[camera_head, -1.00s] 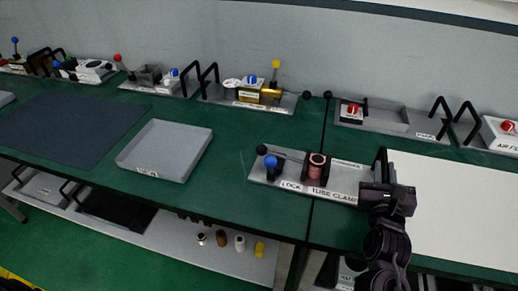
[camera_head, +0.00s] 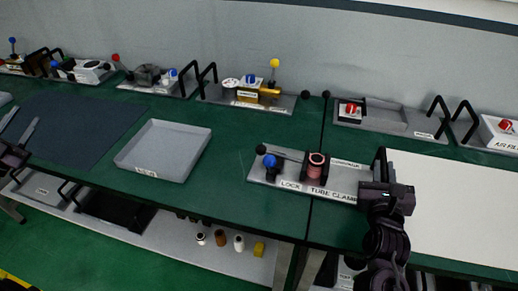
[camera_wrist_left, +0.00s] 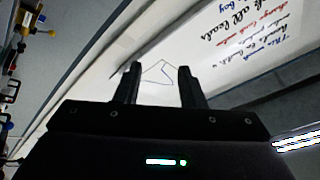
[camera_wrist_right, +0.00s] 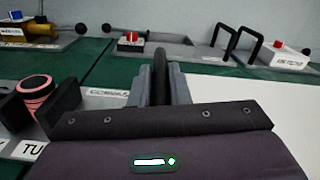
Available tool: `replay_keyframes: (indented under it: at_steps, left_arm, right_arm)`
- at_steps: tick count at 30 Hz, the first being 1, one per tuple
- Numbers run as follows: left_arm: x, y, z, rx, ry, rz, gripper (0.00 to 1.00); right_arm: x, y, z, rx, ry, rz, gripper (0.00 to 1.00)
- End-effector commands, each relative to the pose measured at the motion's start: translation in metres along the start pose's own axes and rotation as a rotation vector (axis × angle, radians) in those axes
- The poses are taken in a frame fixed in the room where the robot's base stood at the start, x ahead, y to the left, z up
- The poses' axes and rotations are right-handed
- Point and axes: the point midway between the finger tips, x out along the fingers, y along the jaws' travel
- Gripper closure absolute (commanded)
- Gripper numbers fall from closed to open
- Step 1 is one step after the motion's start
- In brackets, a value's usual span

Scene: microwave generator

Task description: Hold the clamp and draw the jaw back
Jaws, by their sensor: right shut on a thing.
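The tube clamp (camera_head: 335,190) is a grey plate on the green bench, labelled LOCK and TUBE CLAMP. It bears a blue-knobbed lock (camera_head: 270,163), a black-knobbed rod and a reddish tube piece (camera_head: 316,164) between dark jaws. The tube piece also shows at the left of the right wrist view (camera_wrist_right: 36,92). My right gripper (camera_head: 384,182) is at the plate's right end, shut on its black upright handle (camera_wrist_right: 160,70). My left gripper (camera_head: 22,138) is at the left edge of the head view, above the dark mat; its fingers are apart and empty in the left wrist view (camera_wrist_left: 158,82).
An empty grey tray (camera_head: 165,150) lies left of the clamp. A white board (camera_head: 455,205) covers the bench at right. Several fixtures with handles line the back, including one with a yellow knob (camera_head: 274,64). Green bench between tray and clamp is clear.

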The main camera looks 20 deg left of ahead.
Motion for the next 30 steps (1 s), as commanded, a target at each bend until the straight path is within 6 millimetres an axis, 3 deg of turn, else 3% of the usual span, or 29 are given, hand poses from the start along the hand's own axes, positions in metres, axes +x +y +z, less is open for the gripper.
replay_keyframes:
  at_steps: [1,9,18,25,30]
  left_arm:
    - [0.02,0.026,-0.003,-0.113,0.009,0.057,0.64]
    - [0.118,0.132,-0.05,-0.667,-0.027,0.342,0.64]
    - [0.189,0.252,-0.136,-1.206,-0.21,0.627,0.64]
    - [0.205,0.331,-0.205,-1.534,-0.428,0.78,0.64]
    - [0.163,0.39,-0.211,-1.723,-0.669,0.851,0.64]
  right_arm:
    - [-0.001,0.001,-0.009,-0.004,0.018,0.001,1.0]
    - [-0.001,0.0,-0.009,-0.004,0.018,0.001,1.0]
    - [-0.001,0.001,-0.008,-0.004,0.018,0.002,1.0]
    - [-0.001,0.001,-0.008,-0.004,0.018,0.002,1.0]
    - [-0.001,0.0,-0.008,-0.004,0.018,0.001,1.0]
